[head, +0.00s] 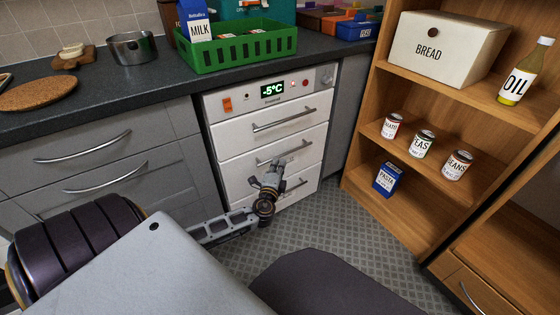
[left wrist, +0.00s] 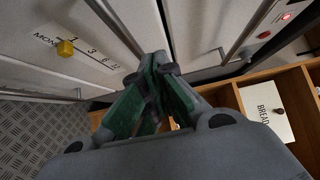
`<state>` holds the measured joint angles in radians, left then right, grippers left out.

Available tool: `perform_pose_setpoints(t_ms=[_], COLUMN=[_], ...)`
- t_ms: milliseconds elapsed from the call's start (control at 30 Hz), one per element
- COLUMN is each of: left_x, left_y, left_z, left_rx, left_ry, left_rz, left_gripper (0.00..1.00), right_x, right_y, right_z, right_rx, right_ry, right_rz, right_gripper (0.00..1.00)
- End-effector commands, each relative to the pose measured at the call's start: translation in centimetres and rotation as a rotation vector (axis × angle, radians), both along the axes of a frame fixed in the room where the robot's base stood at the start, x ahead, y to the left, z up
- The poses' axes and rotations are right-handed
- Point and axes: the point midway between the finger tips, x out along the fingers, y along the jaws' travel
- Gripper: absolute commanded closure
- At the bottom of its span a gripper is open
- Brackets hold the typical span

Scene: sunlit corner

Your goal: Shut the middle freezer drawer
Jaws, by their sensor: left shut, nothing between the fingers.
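The white freezer (head: 215,103) stands under the counter, with a lit -5°C display and three drawers. My right gripper is out of view.
The top drawer (head: 240,140) looks shut. A wooden shelf (head: 405,215) with cans, a bread box (head: 440,50) and an oil bottle (head: 525,75) stands to the right. A green crate (head: 235,55) sits on the counter above. The patterned floor (head: 330,220) before the freezer is clear.

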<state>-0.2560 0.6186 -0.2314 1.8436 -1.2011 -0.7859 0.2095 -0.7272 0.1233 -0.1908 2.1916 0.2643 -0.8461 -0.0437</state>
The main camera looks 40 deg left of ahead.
Motion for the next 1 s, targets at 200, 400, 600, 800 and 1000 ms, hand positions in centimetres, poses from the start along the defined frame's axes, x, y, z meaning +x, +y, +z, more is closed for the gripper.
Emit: perform_pose_setpoints(t_ms=[200,400,600,800,1000], left_x=[-2.0,-3.7,-4.7,-5.0,-5.0], left_y=[-0.9,-1.7,-2.2,-2.3,-2.3], left_z=[0.0,0.0,0.0,0.0,0.0], left_rx=[-0.002,-0.001,0.000,0.000,0.000], left_ry=[0.001,0.002,0.001,0.000,0.000], left_rz=[-0.001,0.000,0.000,0.000,0.000], left_gripper=[1.00,1.00,1.00,1.00,1.00], right_x=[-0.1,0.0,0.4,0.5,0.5], right_y=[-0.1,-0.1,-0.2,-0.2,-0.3], right_z=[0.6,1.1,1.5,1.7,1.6], right_rx=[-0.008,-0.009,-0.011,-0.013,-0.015], right_ry=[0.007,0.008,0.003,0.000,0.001], right_rz=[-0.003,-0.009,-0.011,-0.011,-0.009], right_gripper=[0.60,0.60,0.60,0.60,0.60])
